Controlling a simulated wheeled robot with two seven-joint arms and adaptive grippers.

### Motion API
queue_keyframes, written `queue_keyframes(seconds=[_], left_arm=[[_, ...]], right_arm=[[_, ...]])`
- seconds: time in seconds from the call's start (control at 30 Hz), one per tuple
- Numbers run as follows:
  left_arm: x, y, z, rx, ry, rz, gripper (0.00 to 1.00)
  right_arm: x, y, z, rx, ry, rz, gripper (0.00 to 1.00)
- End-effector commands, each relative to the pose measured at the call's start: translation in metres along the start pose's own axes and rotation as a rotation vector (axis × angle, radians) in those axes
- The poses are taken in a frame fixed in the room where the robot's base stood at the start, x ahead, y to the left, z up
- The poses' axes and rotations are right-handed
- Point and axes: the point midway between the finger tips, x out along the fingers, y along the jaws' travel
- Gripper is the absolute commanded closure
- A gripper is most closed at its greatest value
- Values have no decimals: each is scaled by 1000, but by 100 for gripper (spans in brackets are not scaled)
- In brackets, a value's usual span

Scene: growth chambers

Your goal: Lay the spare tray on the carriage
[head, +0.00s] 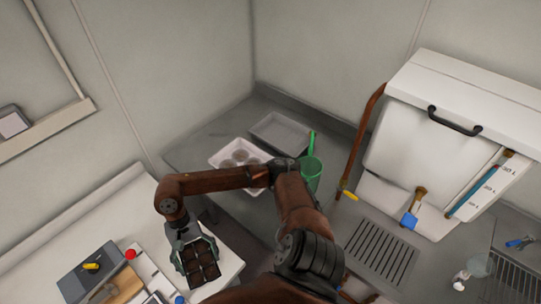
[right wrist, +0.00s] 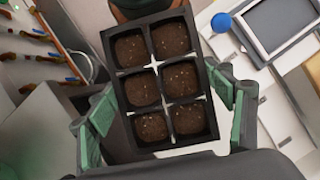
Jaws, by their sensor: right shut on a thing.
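A black six-cell tray filled with brown soil (head: 201,262) is held in my right gripper (head: 194,252), over the right end of the white bench at lower left. In the right wrist view the tray (right wrist: 163,76) sits between the green fingers of the gripper (right wrist: 166,122), roughly level and tilted a little in the picture. I cannot tell from the picture how high it is above the bench. No part is clearly recognisable as the carriage; white strips with a red knob (head: 130,254) and a blue knob (head: 179,300) lie left of the tray. My left gripper is not in view.
The white bench (head: 60,228) also bears a dark grey box (head: 88,270). On the grey counter are a white tray with round hollows (head: 226,160), an empty grey tray (head: 281,132) and a green cup (head: 311,171). A white cabinet (head: 425,130) stands at right.

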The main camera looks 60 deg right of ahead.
Motion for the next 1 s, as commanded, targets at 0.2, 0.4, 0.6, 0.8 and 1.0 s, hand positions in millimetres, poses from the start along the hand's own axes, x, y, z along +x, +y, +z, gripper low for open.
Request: queue_keyframes(seconds=[0.2, 0.4, 0.6, 0.8, 1.0], left_arm=[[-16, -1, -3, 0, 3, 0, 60], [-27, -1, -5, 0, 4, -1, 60], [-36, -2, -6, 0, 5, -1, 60], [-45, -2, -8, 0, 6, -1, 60], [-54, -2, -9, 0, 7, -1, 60]], right_arm=[[0, 41, 2, 235, -4, -94, 59], [-1, 80, 0, 424, -3, -171, 59], [-5, 121, 0, 589, -3, -239, 59], [-11, 164, 2, 742, -4, -304, 59], [-21, 213, 7, 890, -3, -365, 59]])
